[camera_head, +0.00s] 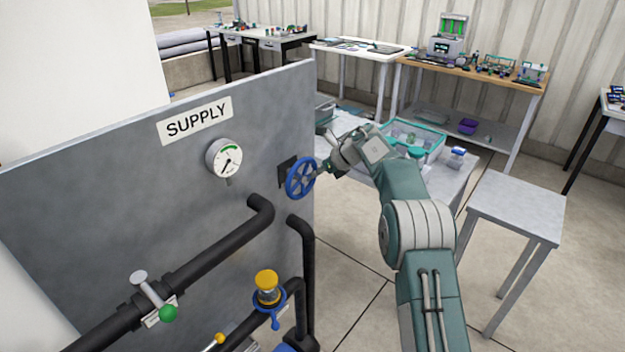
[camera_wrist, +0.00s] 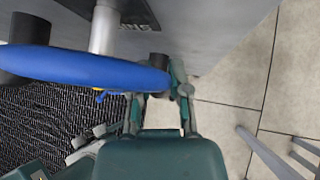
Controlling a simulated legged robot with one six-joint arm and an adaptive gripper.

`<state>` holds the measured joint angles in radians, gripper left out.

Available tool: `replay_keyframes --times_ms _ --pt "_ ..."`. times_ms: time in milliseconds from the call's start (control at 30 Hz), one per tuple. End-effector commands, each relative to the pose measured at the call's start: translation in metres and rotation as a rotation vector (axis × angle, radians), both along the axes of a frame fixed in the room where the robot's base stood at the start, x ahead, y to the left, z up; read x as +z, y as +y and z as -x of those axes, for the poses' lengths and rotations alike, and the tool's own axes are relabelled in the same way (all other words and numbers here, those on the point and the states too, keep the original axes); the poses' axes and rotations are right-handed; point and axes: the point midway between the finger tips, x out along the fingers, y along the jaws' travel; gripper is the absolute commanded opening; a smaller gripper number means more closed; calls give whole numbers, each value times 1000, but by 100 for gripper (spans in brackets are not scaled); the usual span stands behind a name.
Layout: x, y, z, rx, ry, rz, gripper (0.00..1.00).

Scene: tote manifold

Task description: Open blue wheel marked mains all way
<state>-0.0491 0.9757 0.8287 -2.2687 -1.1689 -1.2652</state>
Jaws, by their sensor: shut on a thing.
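The blue wheel (camera_head: 300,178) is mounted on the right end of the grey panel, in front of a dark plate (camera_head: 286,170). In the wrist view the wheel's rim (camera_wrist: 70,67) crosses the left half, seen edge-on, with its pale stem (camera_wrist: 104,28) behind it. Part of the plate's lettering (camera_wrist: 135,27) shows there, upside down and cut off. My gripper (camera_head: 318,170) reaches in from the right and is shut on the wheel's rim. In the wrist view its fingers (camera_wrist: 158,88) are at the rim's right end, partly hidden by the rim.
The grey panel (camera_head: 110,190) bears a SUPPLY sign (camera_head: 195,121) and a gauge (camera_head: 224,159). A table with a teal-rimmed tote (camera_head: 440,154) stands behind my arm; a grey stool (camera_head: 515,207) is right.

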Motion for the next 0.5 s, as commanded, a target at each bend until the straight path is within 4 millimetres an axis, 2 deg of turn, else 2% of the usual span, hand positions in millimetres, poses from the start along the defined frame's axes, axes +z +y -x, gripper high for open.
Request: replay_keyframes --times_ms 500 --pt "23 0 2 3 -386 306 0"
